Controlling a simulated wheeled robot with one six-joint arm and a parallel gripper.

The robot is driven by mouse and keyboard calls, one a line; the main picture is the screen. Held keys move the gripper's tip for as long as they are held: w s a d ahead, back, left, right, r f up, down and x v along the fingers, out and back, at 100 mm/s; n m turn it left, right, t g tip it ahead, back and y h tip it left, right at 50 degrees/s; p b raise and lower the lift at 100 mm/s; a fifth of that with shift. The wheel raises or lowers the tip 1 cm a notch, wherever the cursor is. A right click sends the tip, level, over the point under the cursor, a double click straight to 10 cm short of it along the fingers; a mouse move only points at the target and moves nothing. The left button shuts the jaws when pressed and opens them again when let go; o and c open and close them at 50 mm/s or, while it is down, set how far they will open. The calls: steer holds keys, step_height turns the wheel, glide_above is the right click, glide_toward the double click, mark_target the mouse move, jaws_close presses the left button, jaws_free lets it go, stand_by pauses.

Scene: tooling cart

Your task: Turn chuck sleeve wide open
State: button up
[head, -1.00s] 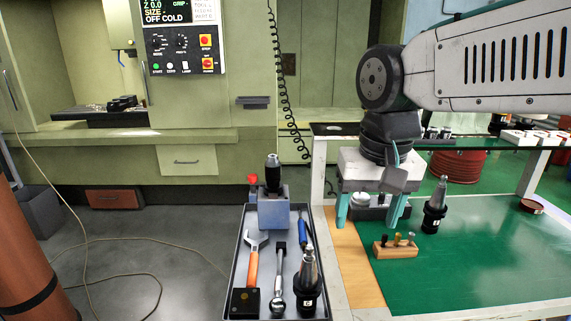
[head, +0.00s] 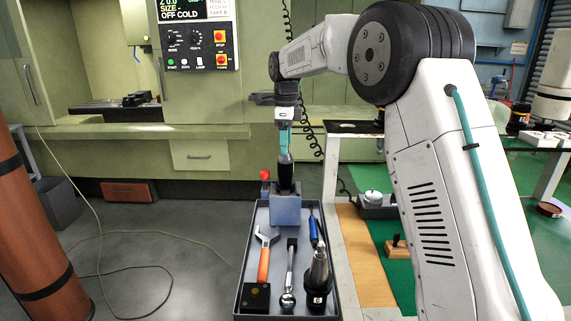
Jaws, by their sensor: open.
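The chuck (head: 286,175) stands upright in a blue-grey holder block (head: 285,208) at the far end of the cart tray. Its dark sleeve shows below my gripper (head: 284,143). My gripper points straight down over the chuck, with its teal fingers at the chuck's upper part. The fingers look to be around or just in front of the top; I cannot tell whether they touch it. The gripper is open.
The tray (head: 239,290) also holds an orange-handled wrench (head: 264,262), a ratchet (head: 289,275), a blue-handled tool (head: 314,230) and a black tool holder (head: 319,278). A red knob (head: 265,174) sits beside the block. My arm hides much of the green-topped bench (head: 404,275).

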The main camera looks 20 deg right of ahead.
mark_target(286, 163)
step_height(286, 163, down, 8)
steer(key=shift+r, duration=0.15)
stand_by(0.3)
steer(key=c, duration=1)
